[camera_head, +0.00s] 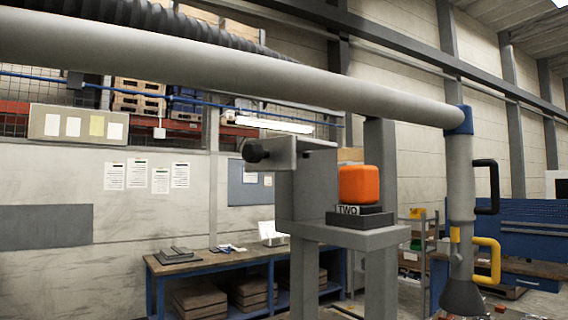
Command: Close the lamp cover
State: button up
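A grey box-like housing (308,190) stands on a grey stand near the middle of the view. A grey flap-like piece (288,150) sits at its top and juts out to the left, with a round black knob (254,151) at its end. This piece looks like the lamp cover, but I cannot tell for sure. It appears to stick out from the housing rather than lie flush with it. The lamp itself cannot be made out. My gripper is not in view.
An orange cube (359,184) sits on a black block marked "TWO" (362,218) on the stand's ledge, beside the housing. A thick grey pipe crosses above; its hanging section (460,185) has black (491,187) and yellow (487,260) handles. A workbench (215,258) stands behind.

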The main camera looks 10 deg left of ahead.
aim_at(278, 154)
jog(key=u, duration=1)
jog(key=k, duration=0.35)
jog(key=u, duration=0.1)
jog(key=i, duration=0.45)
jog(key=u, duration=0.1)
